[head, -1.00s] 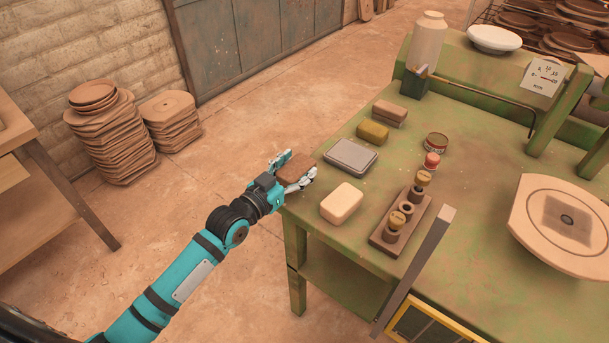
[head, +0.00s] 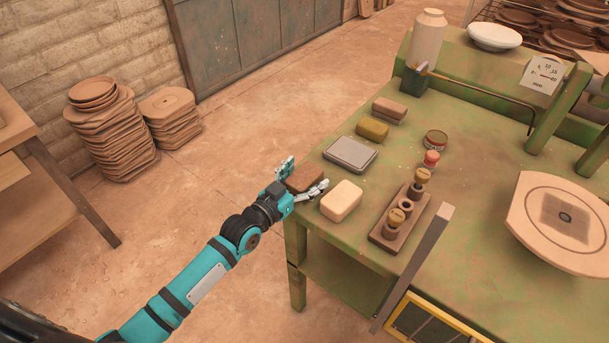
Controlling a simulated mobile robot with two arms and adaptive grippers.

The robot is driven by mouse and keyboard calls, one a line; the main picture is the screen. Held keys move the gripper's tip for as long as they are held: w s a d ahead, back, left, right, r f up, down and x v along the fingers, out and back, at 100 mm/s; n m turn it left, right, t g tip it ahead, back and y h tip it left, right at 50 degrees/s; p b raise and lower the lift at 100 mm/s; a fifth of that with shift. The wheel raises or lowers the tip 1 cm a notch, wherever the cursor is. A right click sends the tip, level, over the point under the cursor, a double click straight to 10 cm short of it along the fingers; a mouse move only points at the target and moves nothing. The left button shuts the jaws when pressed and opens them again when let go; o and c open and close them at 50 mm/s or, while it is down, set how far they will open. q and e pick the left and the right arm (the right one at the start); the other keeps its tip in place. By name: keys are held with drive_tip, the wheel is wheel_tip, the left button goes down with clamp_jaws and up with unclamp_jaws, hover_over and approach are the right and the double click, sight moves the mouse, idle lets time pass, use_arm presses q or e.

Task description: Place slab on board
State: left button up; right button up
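A brown rectangular slab (head: 306,177) is between the fingers of my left gripper (head: 303,178), at the near left corner of the green table. The gripper is closed around the slab's sides, and the fingers partly hide it. I cannot tell whether the slab touches the tabletop. A flat grey rectangular board (head: 350,154) lies on the table just beyond the gripper, apart from the slab. A large pale cut-corner board (head: 540,232) with a dark square in its middle is at the right. I cannot tell which board the task names. My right gripper is not in view.
A cream block (head: 341,201) sits close right of the gripper. A yellow-green block (head: 372,129), a tan block (head: 390,110) and small tins (head: 436,140) stand farther back. A wooden holder (head: 398,222) with round-topped stamps is on the green table (head: 475,190). Open floor lies left.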

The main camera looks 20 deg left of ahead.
use_arm(q)
drive_tip(key=shift+f, duration=0.15)
drive_tip(key=shift+s+b, duration=0.25)
drive_tip(key=shift+b, duration=0.05)
drive_tip(key=v, duration=1.7)
